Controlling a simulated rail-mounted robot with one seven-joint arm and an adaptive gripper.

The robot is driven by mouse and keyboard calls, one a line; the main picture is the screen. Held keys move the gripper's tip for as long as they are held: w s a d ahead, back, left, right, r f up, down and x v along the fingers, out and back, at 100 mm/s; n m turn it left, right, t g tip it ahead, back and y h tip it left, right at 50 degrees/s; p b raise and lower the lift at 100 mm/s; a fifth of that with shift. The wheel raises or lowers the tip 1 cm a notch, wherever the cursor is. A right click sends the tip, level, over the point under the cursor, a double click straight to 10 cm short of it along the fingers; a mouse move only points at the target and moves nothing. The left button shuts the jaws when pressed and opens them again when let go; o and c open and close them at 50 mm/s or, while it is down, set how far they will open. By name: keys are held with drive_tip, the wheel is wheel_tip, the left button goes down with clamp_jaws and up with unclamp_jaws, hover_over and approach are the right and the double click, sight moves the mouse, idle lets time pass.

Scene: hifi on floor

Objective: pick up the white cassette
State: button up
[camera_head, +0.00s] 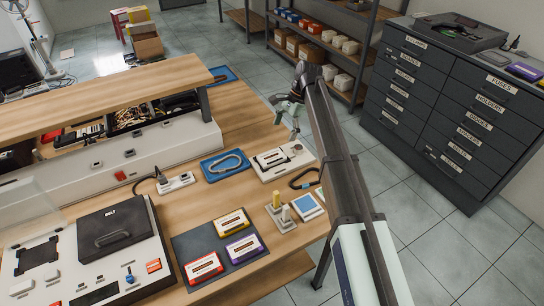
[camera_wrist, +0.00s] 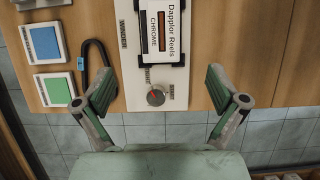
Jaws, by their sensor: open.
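The white cassette (camera_wrist: 173,30) shows at the top of the wrist view, with "Dapplor Reels CHROME" on its label. It lies in a black holder on a white winder board (camera_wrist: 133,65) with a round grey knob. In the head view it sits on the winder board (camera_head: 283,173) near the table's right edge, small there. My gripper (camera_wrist: 161,88) is open and empty, its green fingers spread wide on either side of the board's knob end in the picture. The cassette lies ahead of the fingers, apart from them. In the head view my gripper (camera_head: 290,106) hangs beyond the board.
A dark mat (camera_head: 187,244) holds yellow, purple and red cassettes. A blue tray (camera_head: 210,177) with a cable lies left of the winder. A black cable (camera_wrist: 85,62) and blue and green squares (camera_wrist: 46,45) lie beside the board. Tiled floor (camera_wrist: 140,132) lies past the table edge.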

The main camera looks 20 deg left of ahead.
drive_tip(key=p, duration=0.1)
hover_over(272, 156)
drive_tip(key=w+d, duration=0.2)
wheel_tip(272, 156, down, 6)
drive_tip(key=shift+s+r, duration=0.15)
drive_tip(key=shift+r, duration=0.1)
drive_tip(key=shift+p+x, duration=1.45)
drive_tip(key=shift+x, duration=1.15)
drive_tip(key=shift+r, duration=0.1)
drive_tip(key=c, duration=1.3)
drive_tip(key=shift+c, duration=0.2)
drive_tip(key=shift+a+r, duration=0.1)
drive_tip(key=shift+r, duration=0.05)
